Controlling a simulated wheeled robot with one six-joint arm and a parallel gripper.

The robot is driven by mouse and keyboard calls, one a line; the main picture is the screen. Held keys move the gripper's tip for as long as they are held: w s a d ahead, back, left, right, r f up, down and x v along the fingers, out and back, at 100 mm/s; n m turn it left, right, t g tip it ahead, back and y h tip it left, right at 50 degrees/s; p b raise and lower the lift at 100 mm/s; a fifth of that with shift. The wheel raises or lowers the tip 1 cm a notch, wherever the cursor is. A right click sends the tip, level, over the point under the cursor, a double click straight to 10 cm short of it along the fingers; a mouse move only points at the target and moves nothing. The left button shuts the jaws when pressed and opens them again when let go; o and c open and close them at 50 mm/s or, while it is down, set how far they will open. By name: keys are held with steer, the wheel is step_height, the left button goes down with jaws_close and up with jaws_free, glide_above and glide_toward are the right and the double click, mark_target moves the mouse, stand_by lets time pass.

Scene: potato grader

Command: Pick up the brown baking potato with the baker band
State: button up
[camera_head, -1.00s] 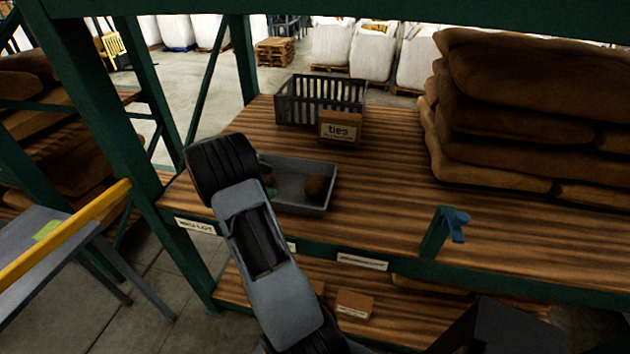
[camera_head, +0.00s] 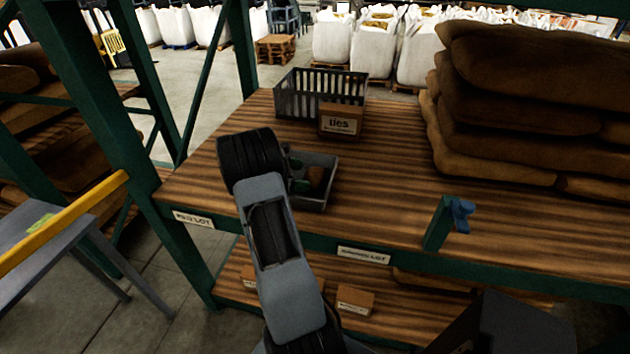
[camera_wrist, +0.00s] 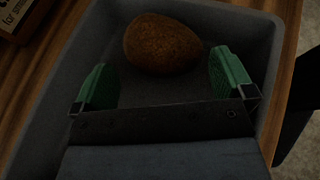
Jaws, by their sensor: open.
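A brown potato (camera_wrist: 162,44) lies in a grey tray (camera_wrist: 259,27) in the wrist view. No band can be made out on it. My gripper (camera_wrist: 168,80) is open, with its two green-padded fingers at the left and right just short of the potato, and nothing between them. In the head view the potato (camera_head: 316,178) sits in the tray (camera_head: 331,186) on the wooden shelf, and my arm covers the tray's left part. One green finger of my gripper (camera_head: 299,187) shows beside the potato there.
A grey slatted crate (camera_head: 290,100) and a cardboard box marked "ties" (camera_head: 341,121) stand behind the tray. Brown sacks (camera_head: 520,110) are stacked at the right. A green post with a blue piece (camera_head: 460,216) stands at the shelf's front edge. The shelf middle is clear.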

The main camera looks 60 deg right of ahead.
mark_target(306, 176)
steer(key=b+x, duration=0.1)
steer(key=x, duration=0.2)
steer(key=shift+s+d+f+b, duration=0.15)
steer(key=shift+s+f+b, duration=0.1)
steer(key=shift+b, duration=0.05)
steer(key=shift+s+d+f, duration=0.1)
steer(key=shift+s+d, duration=0.2)
steer(key=shift+d, duration=0.05)
steer(key=c, duration=0.6)
steer(key=shift+c, duration=0.4)
